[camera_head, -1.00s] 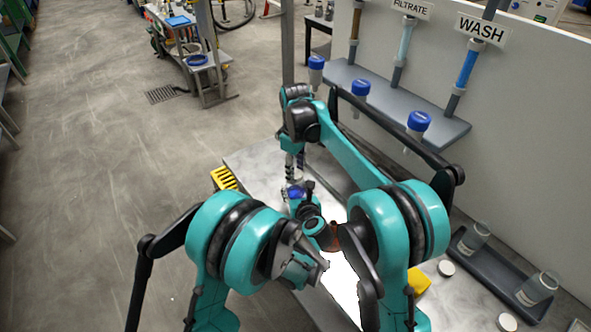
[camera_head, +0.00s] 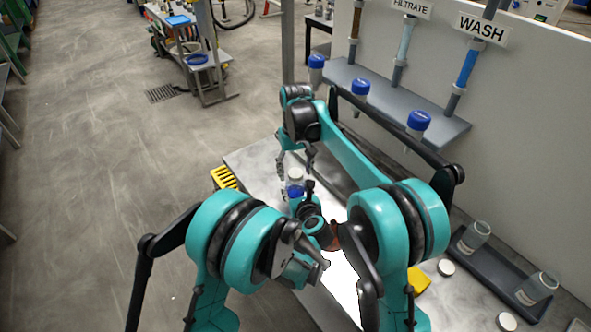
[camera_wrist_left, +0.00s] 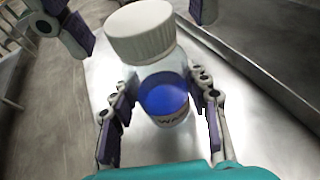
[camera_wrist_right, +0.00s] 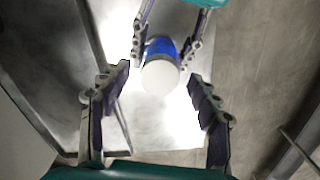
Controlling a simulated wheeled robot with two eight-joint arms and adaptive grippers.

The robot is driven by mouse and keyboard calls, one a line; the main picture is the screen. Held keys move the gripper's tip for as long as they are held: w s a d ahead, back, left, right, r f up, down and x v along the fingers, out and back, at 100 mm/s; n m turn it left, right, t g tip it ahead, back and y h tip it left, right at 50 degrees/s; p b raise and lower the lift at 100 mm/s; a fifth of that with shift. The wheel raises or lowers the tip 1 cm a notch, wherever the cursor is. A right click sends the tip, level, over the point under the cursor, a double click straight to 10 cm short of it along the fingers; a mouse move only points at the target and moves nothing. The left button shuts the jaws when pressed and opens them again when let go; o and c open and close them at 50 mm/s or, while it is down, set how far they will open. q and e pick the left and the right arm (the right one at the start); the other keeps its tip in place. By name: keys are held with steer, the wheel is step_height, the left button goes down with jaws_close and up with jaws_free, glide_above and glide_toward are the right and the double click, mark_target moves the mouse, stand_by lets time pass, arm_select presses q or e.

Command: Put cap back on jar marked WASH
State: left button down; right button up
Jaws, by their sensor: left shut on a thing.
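The jar (camera_wrist_left: 165,92) holds blue liquid and has a label reading "WA…", the rest hidden. The white cap (camera_wrist_left: 140,32) sits on its mouth; I cannot tell how tight it is. My left gripper (camera_wrist_left: 163,115) is shut on the jar's sides and holds it roughly upright over the bench. In the head view the jar (camera_head: 295,184) is partly hidden by my arms. My right gripper (camera_wrist_right: 160,98) is open above the cap (camera_wrist_right: 160,78), with its fingers spread wide and clear of it. The WASH sign (camera_head: 482,29) is on the wall.
A dark tray (camera_head: 497,268) at the right holds two clear jars (camera_head: 474,238), with loose white caps (camera_head: 446,267) beside it. A grey shelf (camera_head: 440,128) with blue-topped items (camera_head: 418,120) runs along the wall. A yellow slotted block (camera_head: 224,177) is at the bench's left edge.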

step_height(320, 180, up, 12)
stand_by(0.6)
arm_select(q)
steer(key=c, duration=0.7)
jaws_free()
steer(key=v, duration=1.2)
steer(key=shift+s+f, duration=0.1)
steer(key=shift+f, duration=0.05)
arm_select(e)
steer(key=shift+f, duration=0.1)
